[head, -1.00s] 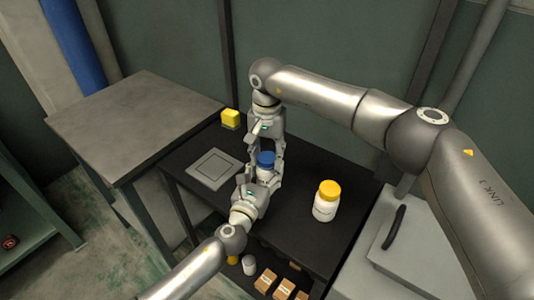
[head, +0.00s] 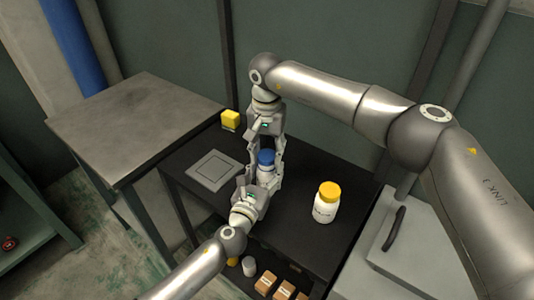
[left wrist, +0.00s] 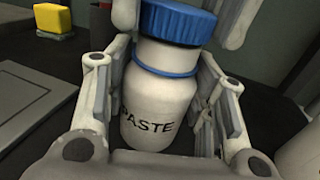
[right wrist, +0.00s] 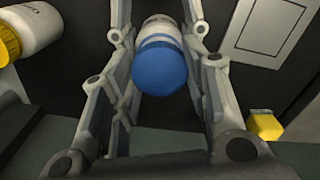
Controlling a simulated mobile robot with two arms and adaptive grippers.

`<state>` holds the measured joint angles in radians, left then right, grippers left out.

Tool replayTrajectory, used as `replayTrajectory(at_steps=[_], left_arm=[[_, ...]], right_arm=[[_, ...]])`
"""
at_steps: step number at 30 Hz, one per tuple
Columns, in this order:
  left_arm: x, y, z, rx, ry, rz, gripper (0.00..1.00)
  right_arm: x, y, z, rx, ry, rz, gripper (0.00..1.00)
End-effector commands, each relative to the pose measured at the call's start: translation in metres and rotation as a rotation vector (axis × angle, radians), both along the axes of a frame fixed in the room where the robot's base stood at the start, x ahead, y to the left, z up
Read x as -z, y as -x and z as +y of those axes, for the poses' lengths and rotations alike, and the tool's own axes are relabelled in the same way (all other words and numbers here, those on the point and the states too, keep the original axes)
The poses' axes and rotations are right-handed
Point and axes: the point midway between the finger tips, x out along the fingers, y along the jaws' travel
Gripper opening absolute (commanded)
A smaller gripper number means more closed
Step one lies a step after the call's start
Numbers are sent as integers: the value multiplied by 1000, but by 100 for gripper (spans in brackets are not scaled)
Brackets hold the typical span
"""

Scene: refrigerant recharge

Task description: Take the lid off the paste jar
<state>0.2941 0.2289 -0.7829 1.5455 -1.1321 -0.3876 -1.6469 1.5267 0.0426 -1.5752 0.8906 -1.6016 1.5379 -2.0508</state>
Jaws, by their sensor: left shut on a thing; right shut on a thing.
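The white paste jar (left wrist: 155,110), labelled PASTE, stands upright between the fingers of my left gripper (left wrist: 168,92), which is shut on its body. A blue ring (left wrist: 165,70) circles the jar below its white upper part. The blue lid (left wrist: 178,22) is at the top, and it also shows in the right wrist view (right wrist: 160,68). My right gripper (head: 266,155) comes from above and is shut on the lid, one finger on each side. I cannot tell whether the lid is clear of the jar's mouth. In the head view the jar (head: 265,171) is partly hidden by the fingers.
A white jar with a yellow lid (head: 327,202) stands to the right on the black table (head: 300,235). A grey square plate (head: 213,170) lies to the left, with a yellow block (head: 230,119) behind it. Small boxes (head: 266,281) sit on a lower shelf.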

Motion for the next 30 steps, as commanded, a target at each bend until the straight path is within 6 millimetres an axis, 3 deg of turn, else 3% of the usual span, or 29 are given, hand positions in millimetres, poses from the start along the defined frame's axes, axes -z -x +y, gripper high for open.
replayTrajectory(at_steps=[18, 30], left_arm=[[2, 1, 0, 0, 0, 3, 0], [2, 1, 0, 0, -1, 3, 0]], right_arm=[[-11, 0, 0, 0, 0, 0, 14], [-49, 0, 0, 0, 0, 0, 14]])
